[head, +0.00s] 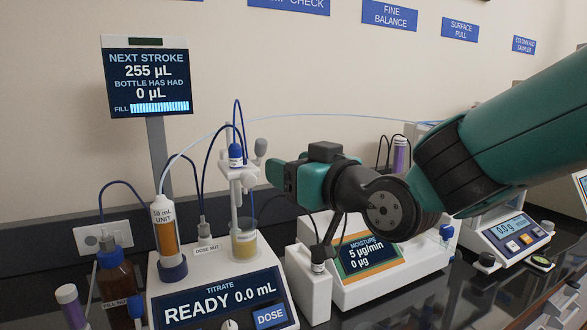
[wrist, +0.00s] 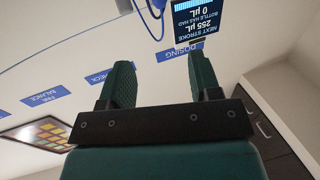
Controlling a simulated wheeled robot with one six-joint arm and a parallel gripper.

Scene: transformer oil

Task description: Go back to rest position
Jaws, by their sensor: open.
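My gripper (head: 276,176) is raised in front of the bench instruments in the head view, pointing left. In the wrist view my gripper (wrist: 158,68) shows two dark green fingers spread apart with nothing between them. My arm reaches in from the right of the head view, over the moisture instrument (head: 428,262), and hides part of it. The titrator (head: 172,300) stands left of my gripper; its screen reads READY 0.0 mL. The display (head: 148,80) on a post reads NEXT STROKE 255 µL; it also shows upside down in the wrist view (wrist: 196,14).
A balance (head: 512,238) reading 0.0 g is at the right. Thin tubes arch above the titrator. Blue signs (head: 390,16) hang on the wall.

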